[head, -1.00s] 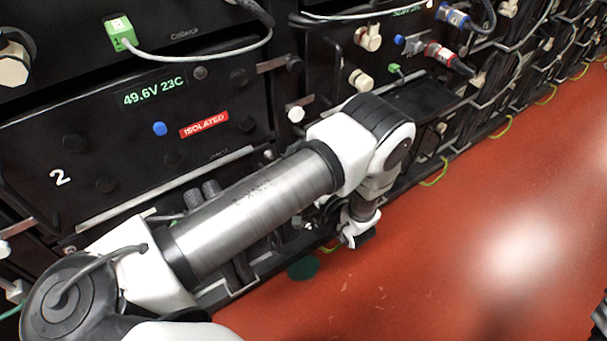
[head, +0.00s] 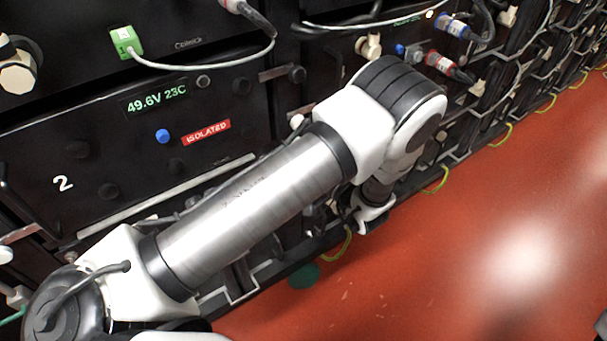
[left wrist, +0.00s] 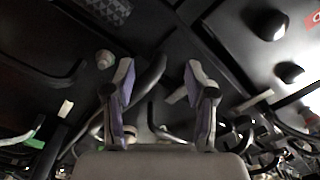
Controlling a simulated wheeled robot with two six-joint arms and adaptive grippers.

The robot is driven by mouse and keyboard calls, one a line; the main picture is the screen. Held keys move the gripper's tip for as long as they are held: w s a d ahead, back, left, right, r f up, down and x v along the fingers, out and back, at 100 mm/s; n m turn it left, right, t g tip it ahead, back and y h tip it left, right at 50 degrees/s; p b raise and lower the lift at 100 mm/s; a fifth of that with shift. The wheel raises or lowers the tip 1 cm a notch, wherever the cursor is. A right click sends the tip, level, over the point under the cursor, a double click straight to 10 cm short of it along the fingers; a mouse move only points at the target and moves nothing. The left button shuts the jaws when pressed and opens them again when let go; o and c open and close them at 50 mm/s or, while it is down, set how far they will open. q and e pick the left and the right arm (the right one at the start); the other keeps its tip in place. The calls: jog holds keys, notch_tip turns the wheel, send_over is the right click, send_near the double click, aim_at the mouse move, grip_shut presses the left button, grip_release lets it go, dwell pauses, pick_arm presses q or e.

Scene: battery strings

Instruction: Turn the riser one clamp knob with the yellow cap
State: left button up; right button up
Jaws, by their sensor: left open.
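My left gripper (left wrist: 160,92) is open in the left wrist view, its two fingers apart with nothing between them. In the head view only a small part of the left gripper (head: 372,214) shows, below my wrist and close to the lower front of the racks. A small pale knob (left wrist: 104,60) is in the wrist view, just beyond and left of the left fingertip, apart from it. I cannot tell whether it has a yellow cap or is the riser one clamp knob. My arm hides much of the rack front in the head view. My right gripper is not in view.
A black battery unit (head: 80,215) marked 2 has a green readout, a blue button (head: 162,136) and a red ISOLATED label (head: 207,132). Cables with blue (head: 452,25) and red (head: 440,63) plugs hang at upper right.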

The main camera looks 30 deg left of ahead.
pick_arm(q)
jog(key=s+d+f+n+p, duration=0.3)
jog(key=d+f+n+p, duration=0.35)
jog(key=f+n, duration=0.4)
jog(key=b+x, duration=0.7)
jog(key=b, duration=0.4)
jog(key=shift+s+a+f+h, duration=0.15)
jog(key=shift+a+f+h, duration=0.15)
jog(key=shift+a+f, duration=0.2)
jog(key=shift+c, duration=0.4)
grip_shut()
